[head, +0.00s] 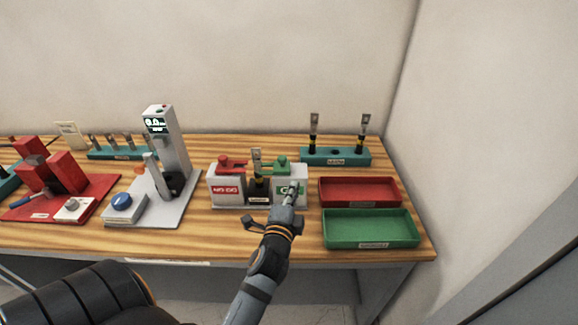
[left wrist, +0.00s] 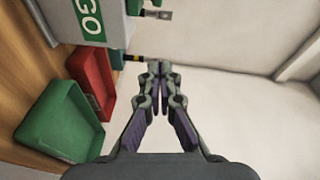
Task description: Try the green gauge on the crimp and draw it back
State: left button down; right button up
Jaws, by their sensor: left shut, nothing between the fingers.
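The green gauge (head: 282,162) rests on top of the white block with the green GO label (head: 301,176). The crimped lug (head: 257,158) stands upright in a black holder between this block and the NO GO block. The gauge's left end is close to the lug; I cannot tell if they touch. My left gripper (head: 292,187) is in front of the GO block in the head view, below the gauge. In the left wrist view its fingertips (left wrist: 158,68) are together and empty, with the GO block (left wrist: 85,20) at upper left. My right gripper is not in view.
A red gauge (head: 232,162) sits on the NO GO block (head: 226,188). A red tray (head: 322,192) and a green tray (head: 372,242) lie to the right. A teal rack (head: 350,158) with upright lugs stands behind. A tall display instrument (head: 170,145) stands left.

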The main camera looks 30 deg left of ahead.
aim_at(275, 164)
pick_arm(q)
jog(key=w+a+p, duration=0.1)
jog(key=w+a, duration=0.1)
jog(key=w, duration=0.1)
jog(key=w+a, duration=0.3)
jog(key=w+a+f+p, duration=0.1)
jog(key=w+a, duration=0.1)
jog(key=w, duration=0.1)
jog(key=shift+a+p, duration=0.2)
jog(key=shift+p, duration=0.15)
jog(key=shift+w, duration=0.1)
jog(key=shift+d, duration=0.15)
